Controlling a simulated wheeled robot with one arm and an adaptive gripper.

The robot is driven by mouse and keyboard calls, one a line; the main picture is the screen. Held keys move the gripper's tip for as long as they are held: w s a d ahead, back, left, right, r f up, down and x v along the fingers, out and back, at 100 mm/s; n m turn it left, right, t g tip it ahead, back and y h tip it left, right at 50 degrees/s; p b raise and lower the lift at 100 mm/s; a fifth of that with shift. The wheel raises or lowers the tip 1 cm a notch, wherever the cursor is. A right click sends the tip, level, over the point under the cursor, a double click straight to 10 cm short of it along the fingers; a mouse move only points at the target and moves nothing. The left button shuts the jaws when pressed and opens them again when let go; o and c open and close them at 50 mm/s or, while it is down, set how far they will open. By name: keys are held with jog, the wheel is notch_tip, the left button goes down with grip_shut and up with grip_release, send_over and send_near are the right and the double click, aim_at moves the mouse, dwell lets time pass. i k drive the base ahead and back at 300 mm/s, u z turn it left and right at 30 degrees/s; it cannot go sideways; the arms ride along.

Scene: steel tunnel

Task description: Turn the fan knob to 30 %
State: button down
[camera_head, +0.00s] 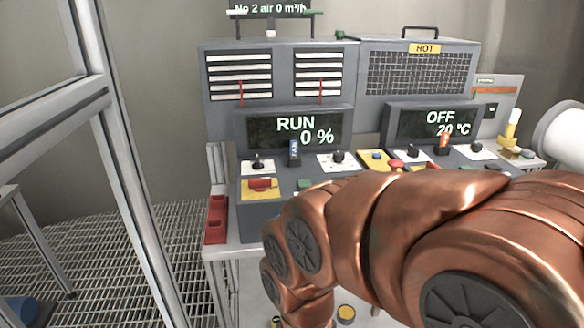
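The fan unit's display (295,129) reads "RUN" and "0 %" in the left half of the grey console. Below it, a black knob (257,164) sits on a white plate at the left, and another black knob (337,157) sits on a white plate at the right. The frame does not show clearly which one is the fan knob. A blue-marked switch (294,152) stands upright between them. My copper arm crosses the lower right and bends down in front of the console. My gripper is not visible.
The right display (438,124) reads "OFF" and "20 °C" under a caged box marked "HOT" (425,48). A red push button (396,164) and an orange-marked switch (444,142) are near my arm. A red tray (216,219) lies left. A metal frame post (130,200) stands nearer.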

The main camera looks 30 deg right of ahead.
aim_at(338, 156)
jog(key=k, duration=0.5)
jog(key=z, duration=1.3)
jog(key=i, duration=0.9)
jog(key=u, duration=2.25)
